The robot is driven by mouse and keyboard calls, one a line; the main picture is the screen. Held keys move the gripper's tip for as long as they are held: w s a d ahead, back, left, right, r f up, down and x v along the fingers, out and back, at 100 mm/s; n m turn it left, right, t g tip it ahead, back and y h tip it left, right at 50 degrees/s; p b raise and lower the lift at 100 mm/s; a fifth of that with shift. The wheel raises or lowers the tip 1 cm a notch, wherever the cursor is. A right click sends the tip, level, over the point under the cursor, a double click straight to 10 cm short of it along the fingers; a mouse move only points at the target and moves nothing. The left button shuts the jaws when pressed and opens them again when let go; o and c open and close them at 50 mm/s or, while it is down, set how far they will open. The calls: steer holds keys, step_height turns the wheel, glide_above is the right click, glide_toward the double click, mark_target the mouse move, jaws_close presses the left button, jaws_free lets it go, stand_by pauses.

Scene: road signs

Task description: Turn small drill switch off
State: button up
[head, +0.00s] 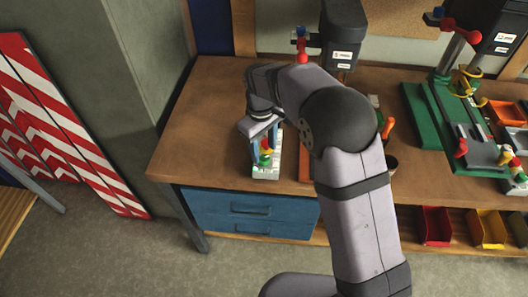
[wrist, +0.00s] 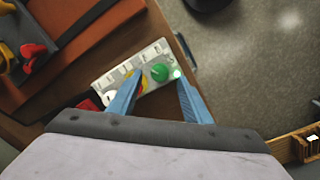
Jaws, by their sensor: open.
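The pale switch panel (head: 266,173) lies on the workbench below my gripper (head: 264,152). In the wrist view the panel (wrist: 112,77) has a round green button (wrist: 159,72), with a yellow part (wrist: 144,83) beside it, partly hidden by the left finger. My gripper (wrist: 160,76) is open, its two blue fingers on either side of the green button. I cannot tell whether they touch the panel. The small drill (head: 342,40), a dark machine with white labels, stands at the back, partly hidden by my arm.
The wooden workbench (head: 205,125) is clear left of the panel. A larger machine on a green base (head: 421,122) stands at the right. Orange-handled tools (head: 387,128) lie behind my arm. Blue drawers (head: 250,213) and coloured bins (head: 436,226) are below the top.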

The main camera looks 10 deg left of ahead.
mark_target(264, 157)
steer(key=shift+d+f+p, duration=0.1)
steer(key=shift+f+p, duration=0.35)
steer(key=shift+f, duration=1.3)
steer(key=shift+c, duration=0.4)
steer(key=c, duration=1)
steer(key=shift+m, duration=0.3)
steer(key=m, duration=0.5)
steer(key=shift+w, duration=0.15)
steer(key=m, duration=0.6)
steer(key=shift+w+r+b, duration=0.1)
steer(key=shift+b, duration=0.2)
steer(key=shift+m, duration=0.3)
